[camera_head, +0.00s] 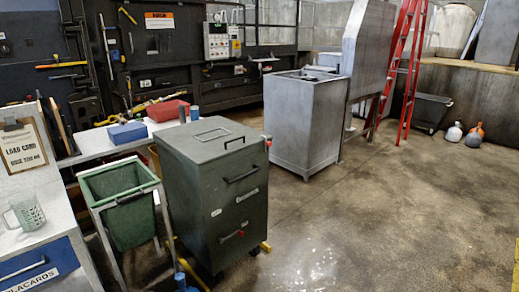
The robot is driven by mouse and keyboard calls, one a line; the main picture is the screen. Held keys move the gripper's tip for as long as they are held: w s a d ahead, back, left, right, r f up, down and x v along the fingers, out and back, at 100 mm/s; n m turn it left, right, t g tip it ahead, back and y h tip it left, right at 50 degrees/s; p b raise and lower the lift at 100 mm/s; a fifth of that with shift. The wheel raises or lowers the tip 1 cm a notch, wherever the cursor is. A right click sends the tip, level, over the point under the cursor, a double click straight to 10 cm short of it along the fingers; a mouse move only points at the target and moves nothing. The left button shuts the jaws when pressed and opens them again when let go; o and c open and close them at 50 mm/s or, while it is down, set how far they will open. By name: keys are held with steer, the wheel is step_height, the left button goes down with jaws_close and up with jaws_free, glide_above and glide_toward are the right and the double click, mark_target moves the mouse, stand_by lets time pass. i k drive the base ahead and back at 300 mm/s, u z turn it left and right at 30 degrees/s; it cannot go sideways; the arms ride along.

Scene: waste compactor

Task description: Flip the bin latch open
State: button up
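A dark green lidded bin (184,196) stands upright on the floor left of the middle. Its lid (206,137) lies flat and shut, with a dark handle (234,142) on top. A small red-tipped part (268,143) sits at the lid's right edge, and another red-tipped lever (232,236) is low on the front face. I cannot tell for sure which of these is the latch, or its exact position. A black pull handle (241,175) is on the upper front. My gripper is not in view.
An open green tub (118,186) in a metal frame stands close to the bin's left. A grey metal box (300,127) stands behind it to the right. A red ladder (399,75) is farther back. The concrete floor (390,210) at right is clear.

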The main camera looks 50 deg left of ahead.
mark_target(268, 144)
steer(key=u, duration=0.75)
steer(key=i, duration=0.35)
steer(key=u, duration=0.75)
steer(key=k, duration=0.65)
steer(key=u, duration=0.65)
steer(key=i, duration=1.7)
steer(key=z, duration=0.4)
